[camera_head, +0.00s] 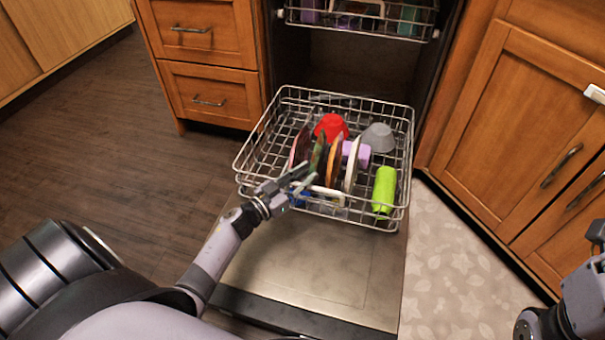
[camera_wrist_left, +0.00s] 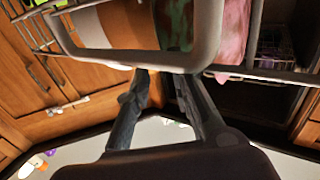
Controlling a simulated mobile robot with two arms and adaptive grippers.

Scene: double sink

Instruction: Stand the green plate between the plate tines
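The green plate (camera_head: 319,155) stands on edge in the pulled-out lower dishwasher rack (camera_head: 262,128), between a dark reddish plate (camera_head: 301,146) and an orange-brown plate (camera_head: 334,160). My left gripper (camera_head: 306,178) is at the rack's front rim, just in front of the green plate. Its two fingers are apart with nothing seen between them, and the plate looks clear of them. The tines are mostly hidden by dishes. Part of my right gripper (camera_head: 596,236) shows at the right edge, cut off.
A white plate (camera_head: 351,165), purple mug (camera_head: 362,154), red bowl (camera_head: 331,126), grey bowl (camera_head: 378,137) and lime-green cup (camera_head: 384,188) share the rack. The open dishwasher door (camera_head: 310,260) lies below it. The upper rack (camera_head: 362,22) hangs behind; cabinets flank both sides.

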